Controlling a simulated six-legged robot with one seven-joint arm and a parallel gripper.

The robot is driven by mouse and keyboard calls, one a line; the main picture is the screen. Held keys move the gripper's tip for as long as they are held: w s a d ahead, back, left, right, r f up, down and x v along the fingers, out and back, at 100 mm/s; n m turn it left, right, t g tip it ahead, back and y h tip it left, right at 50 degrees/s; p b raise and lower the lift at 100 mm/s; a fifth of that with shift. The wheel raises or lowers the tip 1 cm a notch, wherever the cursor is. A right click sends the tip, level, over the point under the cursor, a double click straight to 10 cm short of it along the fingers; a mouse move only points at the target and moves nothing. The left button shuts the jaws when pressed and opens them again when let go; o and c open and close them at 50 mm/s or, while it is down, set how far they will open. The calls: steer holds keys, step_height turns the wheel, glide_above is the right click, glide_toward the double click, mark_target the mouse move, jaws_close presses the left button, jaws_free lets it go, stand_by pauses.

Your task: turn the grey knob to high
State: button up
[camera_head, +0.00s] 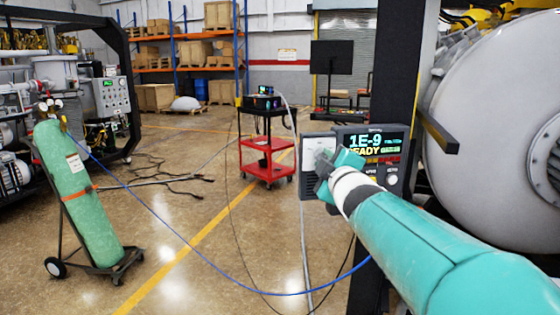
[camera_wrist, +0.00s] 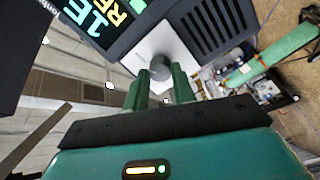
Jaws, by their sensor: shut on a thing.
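The grey knob (camera_wrist: 160,67) is a small round knob on a pale plate (camera_wrist: 150,45) on the side of a dark display unit. In the wrist view it sits between the tips of my gripper (camera_wrist: 160,78), whose two green fingers are closed on it from both sides. In the head view my gripper (camera_head: 328,168) reaches the pale plate (camera_head: 310,178) at the left of the unit and covers most of the knob. No mark or "high" label is readable, so I cannot tell the knob's setting.
The unit's screen (camera_head: 375,143) reads "1E-9" and "READY". It is beside a dark post (camera_head: 393,60). A large pale vessel (camera_head: 490,130) is at right. A green gas cylinder (camera_head: 75,195) stands at left, its blue hose crossing the floor. A red cart (camera_head: 267,145) is behind.

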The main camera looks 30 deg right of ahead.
steer(key=o, duration=1)
steer(key=shift+w+a, duration=0.1)
steer(key=shift+w, duration=0.1)
steer(key=v, duration=1.4)
steer(key=shift+s, duration=0.1)
steer(key=w+a+f+m+g+y, duration=0.3)
steer(key=a+f+m+g, duration=0.25)
steer(key=a+f, duration=0.6)
steer(key=s+a+f+g+y, duration=0.1)
steer(key=s+a+f+g, duration=0.1)
steer(key=a+f, duration=0.1)
steer(key=s+a+f+m+g+y, duration=0.1)
steer(key=s+a+f+y, duration=0.1)
steer(key=a+f, duration=0.2)
steer(key=s+a+f+m+g+y, duration=0.1)
steer(key=s+a+f+g, duration=0.1)
steer(key=a, duration=0.4)
steer(key=shift+s+a+f+g, duration=0.1)
steer(key=shift+f+g, duration=0.1)
steer(key=shift+f, duration=0.2)
steer(key=shift+s+a+f+g, duration=0.1)
steer(key=shift+a+f+g, duration=0.05)
steer(key=shift+f, duration=0.25)
